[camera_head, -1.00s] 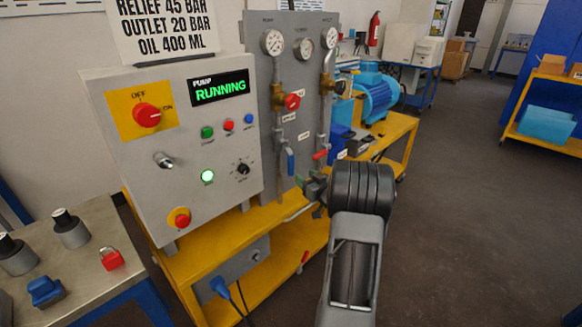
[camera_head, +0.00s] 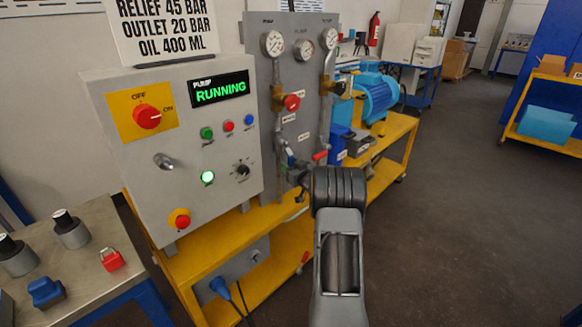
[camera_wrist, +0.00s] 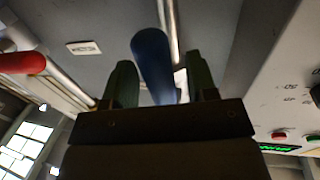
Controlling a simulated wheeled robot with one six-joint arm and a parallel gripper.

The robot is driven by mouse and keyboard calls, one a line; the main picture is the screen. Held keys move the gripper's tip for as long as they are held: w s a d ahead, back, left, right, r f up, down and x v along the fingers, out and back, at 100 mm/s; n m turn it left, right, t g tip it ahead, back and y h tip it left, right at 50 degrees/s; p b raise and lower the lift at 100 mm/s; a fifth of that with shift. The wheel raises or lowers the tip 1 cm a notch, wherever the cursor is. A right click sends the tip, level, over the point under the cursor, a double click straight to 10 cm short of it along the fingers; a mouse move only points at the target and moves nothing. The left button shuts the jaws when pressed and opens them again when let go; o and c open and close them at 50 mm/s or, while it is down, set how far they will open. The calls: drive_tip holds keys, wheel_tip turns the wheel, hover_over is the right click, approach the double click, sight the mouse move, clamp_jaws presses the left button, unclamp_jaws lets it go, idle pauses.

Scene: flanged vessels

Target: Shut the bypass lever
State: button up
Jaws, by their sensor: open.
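The panel carries two levers on its pipes, and I cannot read which label says bypass. The blue lever (camera_wrist: 152,62) stands between the two green fingers of my gripper (camera_wrist: 160,85) in the wrist view. My gripper is open around it, and I cannot tell whether either finger touches it. In the head view my gripper (camera_head: 294,172) is at the blue lever's place on the left pipe, hiding much of it. The red lever (camera_head: 320,156) sits on the right pipe, and also shows in the wrist view (camera_wrist: 22,62), outside the fingers.
The grey control box (camera_head: 185,200) with its RUNNING display (camera_head: 220,93) stands close to the left of my gripper. Gauges and a red knob (camera_head: 292,102) are above it on the panel. A yellow cart (camera_head: 230,235) lies below. Open floor is to the right.

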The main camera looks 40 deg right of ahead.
drive_tip(key=shift+c, duration=0.4)
clamp_jaws()
